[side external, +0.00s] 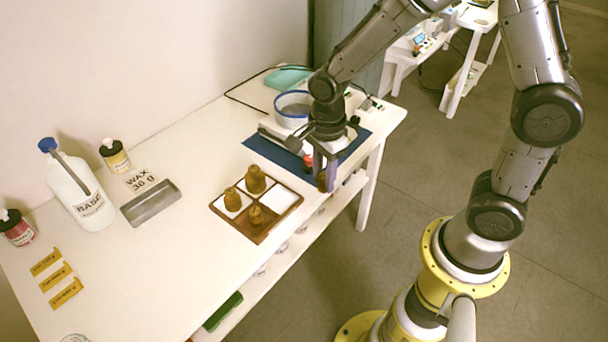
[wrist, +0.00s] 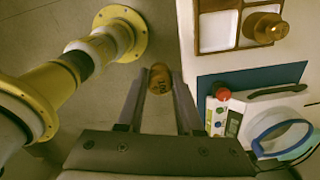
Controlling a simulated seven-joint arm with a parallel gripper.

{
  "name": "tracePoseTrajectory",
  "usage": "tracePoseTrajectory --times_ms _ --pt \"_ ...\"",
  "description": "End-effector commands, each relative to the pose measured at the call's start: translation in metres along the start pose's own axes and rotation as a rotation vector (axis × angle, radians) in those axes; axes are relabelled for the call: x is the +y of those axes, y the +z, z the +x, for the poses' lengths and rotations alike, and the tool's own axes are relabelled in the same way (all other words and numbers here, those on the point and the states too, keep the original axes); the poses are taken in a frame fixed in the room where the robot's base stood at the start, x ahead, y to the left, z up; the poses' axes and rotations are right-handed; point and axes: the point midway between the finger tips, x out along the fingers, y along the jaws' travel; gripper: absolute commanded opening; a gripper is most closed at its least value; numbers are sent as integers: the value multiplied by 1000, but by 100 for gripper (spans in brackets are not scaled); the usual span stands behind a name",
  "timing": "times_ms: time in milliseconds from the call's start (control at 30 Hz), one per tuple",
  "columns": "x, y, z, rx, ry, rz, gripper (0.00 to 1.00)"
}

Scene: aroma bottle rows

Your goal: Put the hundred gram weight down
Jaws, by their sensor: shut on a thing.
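My gripper (wrist: 160,90) is shut on a brass weight (wrist: 160,80) whose top reads "100". In the side external view my gripper (side external: 322,172) points down near the table's front edge, and the weight (side external: 321,182) shows only partly between the fingers. It is held in the air, to the right of the wooden tray (side external: 216,209). The tray has a two-by-two grid. Brass weights stand in its left (side external: 232,199), back (side external: 255,180) and front (side external: 254,215) cells. The right cell (side external: 282,201) is bare white. In the wrist view the floor shows behind the held weight.
A blue mat (side external: 262,150) lies behind the tray. A scale with a red button (wrist: 222,94) and a blue-rimmed pot (side external: 293,95) are beside my gripper. A white bottle (side external: 85,200) and a grey tray (side external: 150,204) stand at left. Table between is clear.

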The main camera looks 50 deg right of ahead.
Motion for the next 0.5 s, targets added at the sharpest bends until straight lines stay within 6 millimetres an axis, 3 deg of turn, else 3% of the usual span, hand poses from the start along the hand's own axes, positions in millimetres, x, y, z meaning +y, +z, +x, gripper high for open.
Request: tracePoseTrajectory --times_ms 300,433,500 --pt "19 -8 -11 9 22 -58 0" --pt "-1 -3 -27 8 24 -142 0" --pt "-21 -5 -38 7 24 -169 0"
